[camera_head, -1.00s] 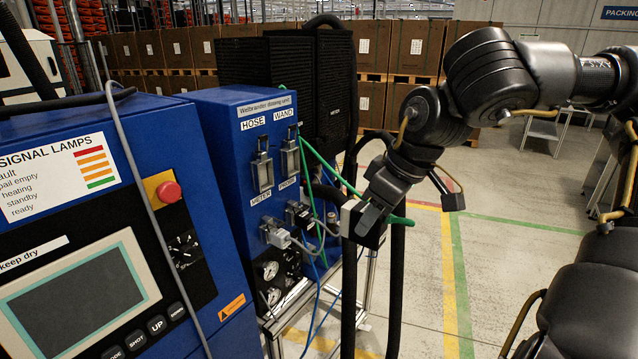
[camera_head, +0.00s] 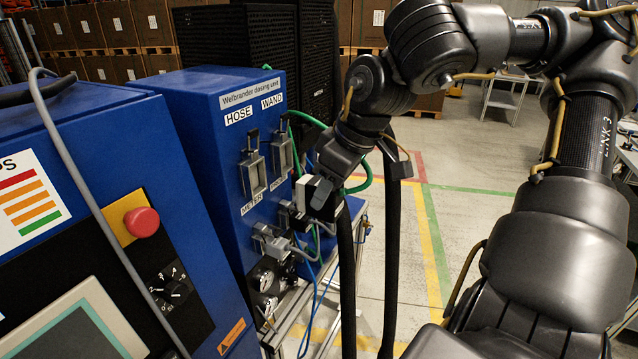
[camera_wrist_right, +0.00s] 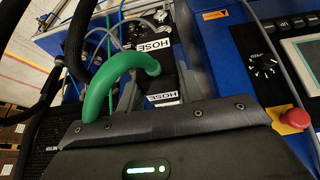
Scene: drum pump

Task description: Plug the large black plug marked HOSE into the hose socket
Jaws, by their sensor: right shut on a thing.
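The black plug marked HOSE (camera_wrist_right: 154,72) is held in my right gripper (camera_head: 316,194). In the wrist view its white HOSE labels face the camera, and a thick green hose (camera_wrist_right: 122,72) curves beside it. In the head view a pale face of the plug (camera_head: 302,190) shows at the fingertips. The hose socket (camera_head: 252,174), a metal-framed slot under the HOSE label, is on the front of the blue dosing unit (camera_head: 205,140). My gripper is to the right of and slightly below this socket, apart from it. My left gripper is not in view.
The wand socket (camera_head: 281,153) is just right of the hose socket. Below, a grey plug (camera_head: 272,243) with cables sits in the meter socket, above gauges (camera_head: 266,281). Black hoses hang below my gripper. A blue control cabinet with a red button (camera_head: 142,222) stands at left.

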